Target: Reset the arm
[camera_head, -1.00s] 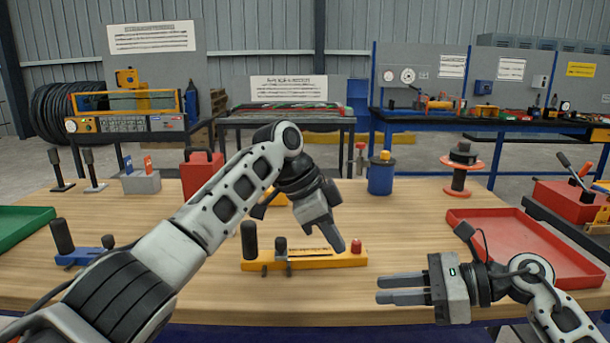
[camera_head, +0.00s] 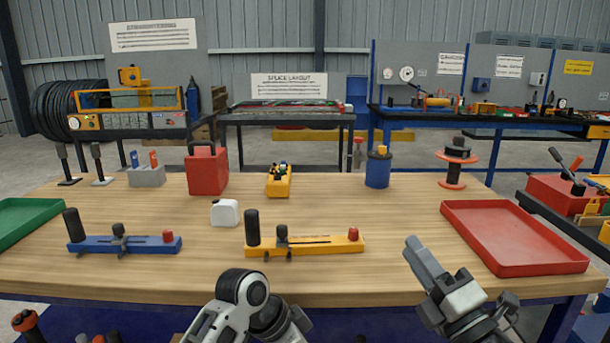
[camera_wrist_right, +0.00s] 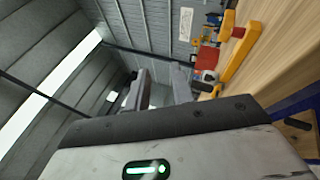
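My right gripper (camera_head: 424,258) is in front of the table's front edge at the lower right of the head view, pointing up and left. It touches nothing. In the right wrist view its two fingers (camera_wrist_right: 162,88) stand apart with an empty gap between them. My left arm (camera_head: 243,300) is folded low at the bottom centre of the head view, in front of the table edge. Its gripper is below the picture.
The wooden table (camera_head: 340,210) carries a yellow fixture (camera_head: 325,244), a blue fixture (camera_head: 145,244), a red tray (camera_head: 515,270), a green tray (camera_head: 22,236), a white container (camera_head: 225,214), a yellow bin (camera_head: 279,185) and a red box (camera_head: 206,172). The table's middle is clear.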

